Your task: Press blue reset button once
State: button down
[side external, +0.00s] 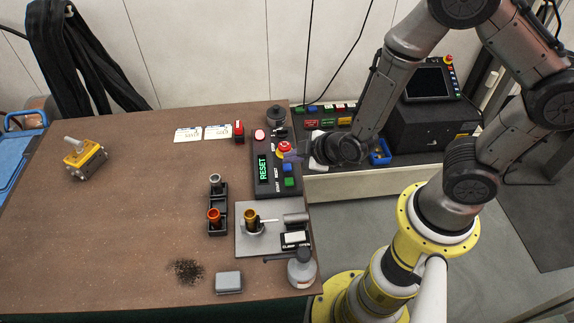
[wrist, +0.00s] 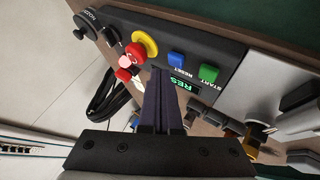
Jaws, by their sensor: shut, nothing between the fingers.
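The blue reset button (side external: 287,168) sits on the dark control panel (side external: 262,188), between the red emergency stop (side external: 284,147) and the green start button (side external: 289,182). In the wrist view the blue button (wrist: 176,58) shows beside the label RESET, with the green button (wrist: 209,74) to its right. My gripper (side external: 291,156) is shut and empty, at the panel's right edge near the emergency stop and blue button. In the wrist view its dark fingertips (wrist: 161,70) lie just left of and below the blue button. I cannot tell their height or any contact.
The panel's display (side external: 263,168) glows green and reads RESET. The red stop with yellow collar (wrist: 145,42) is close beside my fingers. A grey fixture plate (side external: 255,245) with a copper-coloured part lies below the panel. The table's left half is mostly clear.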

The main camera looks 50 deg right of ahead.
aim_at(292, 168)
jog(key=shift+f, duration=0.2)
dwell(0.6)
jog(key=shift+f, duration=0.25)
jog(key=shift+f, duration=0.5)
dwell(0.7)
jog(key=shift+r, duration=0.95)
jog(key=shift+r, duration=0.1)
jog(key=shift+r, duration=2.4)
